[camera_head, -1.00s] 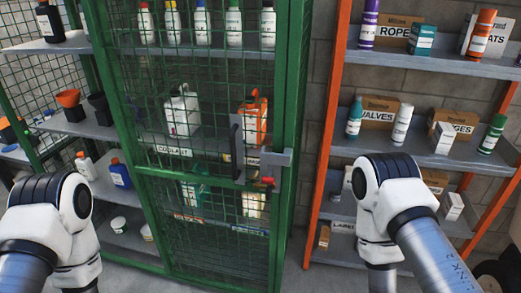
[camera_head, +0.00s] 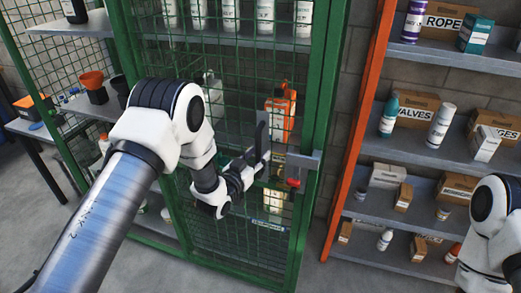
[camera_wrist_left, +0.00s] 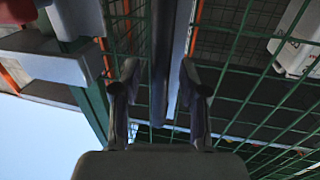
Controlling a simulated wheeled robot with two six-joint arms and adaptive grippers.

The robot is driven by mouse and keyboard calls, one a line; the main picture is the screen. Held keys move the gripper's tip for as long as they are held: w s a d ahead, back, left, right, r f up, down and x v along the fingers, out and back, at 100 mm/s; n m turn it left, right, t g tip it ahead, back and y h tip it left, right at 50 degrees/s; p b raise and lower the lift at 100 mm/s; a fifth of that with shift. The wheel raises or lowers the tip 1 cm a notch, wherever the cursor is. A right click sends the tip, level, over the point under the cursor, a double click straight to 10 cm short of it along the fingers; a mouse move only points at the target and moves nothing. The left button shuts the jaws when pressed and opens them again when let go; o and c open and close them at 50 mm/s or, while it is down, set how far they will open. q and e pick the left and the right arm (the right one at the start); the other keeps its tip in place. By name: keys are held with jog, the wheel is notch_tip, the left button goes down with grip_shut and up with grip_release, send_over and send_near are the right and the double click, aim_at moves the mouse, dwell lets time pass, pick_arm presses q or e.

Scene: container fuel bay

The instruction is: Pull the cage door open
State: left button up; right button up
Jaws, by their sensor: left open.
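The cage door (camera_head: 225,240) is a green-framed wire mesh panel and looks closed. Its dark upright handle (camera_head: 262,133) stands near the door's right edge. A grey latch block (camera_head: 301,161) with a red part sits right of the handle. My left gripper (camera_head: 256,166) is at the lower part of the handle. In the left wrist view my left gripper (camera_wrist_left: 159,76) is open, with the dark handle bar (camera_wrist_left: 163,50) running between its fingers; I cannot tell whether either finger touches it. My right arm shows at the right edge, but its gripper is out of view.
Bottles and jugs stand on shelves behind the mesh. An orange-framed rack (camera_head: 355,130) with boxes and bottles stands to the right. Some grey floor in front of the rack is clear.

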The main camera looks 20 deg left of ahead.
pick_arm(q)
jog(key=shift+w+d, duration=0.1)
jog(key=shift+w, duration=0.35)
jog(key=shift+s, duration=0.1)
jog(key=shift+c, duration=0.3)
grip_shut()
jog(key=shift+a, duration=0.2)
